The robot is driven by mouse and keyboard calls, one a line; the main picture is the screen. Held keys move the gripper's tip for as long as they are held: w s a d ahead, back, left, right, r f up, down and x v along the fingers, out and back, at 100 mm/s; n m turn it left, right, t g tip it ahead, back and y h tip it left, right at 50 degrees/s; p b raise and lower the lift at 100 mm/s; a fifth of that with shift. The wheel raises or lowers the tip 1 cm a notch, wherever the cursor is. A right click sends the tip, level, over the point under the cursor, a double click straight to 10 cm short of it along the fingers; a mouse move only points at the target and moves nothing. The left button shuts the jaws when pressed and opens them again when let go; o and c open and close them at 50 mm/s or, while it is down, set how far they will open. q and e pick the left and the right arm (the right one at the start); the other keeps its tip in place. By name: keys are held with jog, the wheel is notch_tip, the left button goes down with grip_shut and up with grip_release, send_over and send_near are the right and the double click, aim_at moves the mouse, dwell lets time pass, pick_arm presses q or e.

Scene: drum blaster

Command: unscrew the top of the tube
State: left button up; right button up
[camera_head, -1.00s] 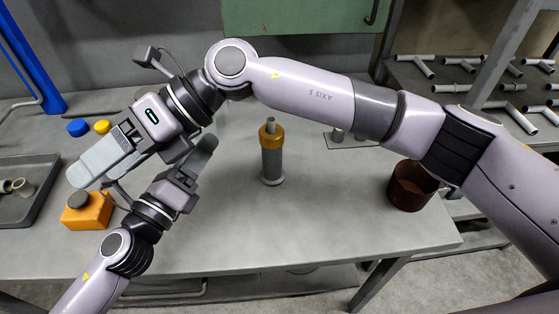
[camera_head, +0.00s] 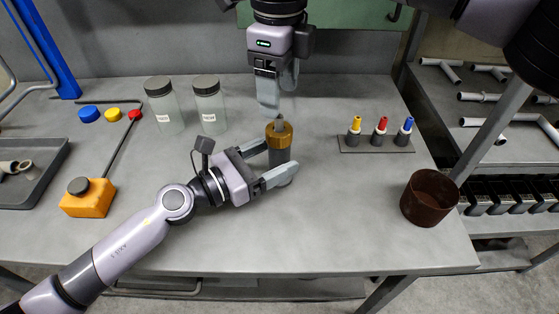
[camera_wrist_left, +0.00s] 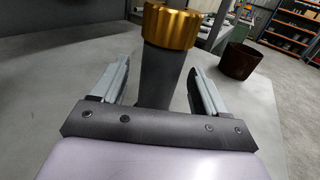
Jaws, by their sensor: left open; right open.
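The tube (camera_head: 279,156) stands upright on the table, a grey cylinder with a gold ribbed top (camera_head: 279,134). In the left wrist view the tube's grey body (camera_wrist_left: 160,78) rises between my open fingers, with the gold top (camera_wrist_left: 172,26) above them. My left gripper (camera_head: 277,160) is open around the tube's body, one finger on each side; I cannot tell whether either finger touches it. My right gripper (camera_head: 277,92) is open above and behind the tube, pointing down, clear of the gold top. The far side of the tube is hidden.
Two clear jars (camera_head: 165,105) with dark lids stand behind left. A rack (camera_head: 376,143) with yellow, red and blue-tipped pieces is at right, beside a brown pot (camera_head: 430,198). An orange box (camera_head: 88,198) and a grey tray (camera_head: 30,180) lie left. The front table is clear.

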pick_arm(q)
jog(key=shift+x, duration=0.95)
jog(key=shift+c, duration=0.4)
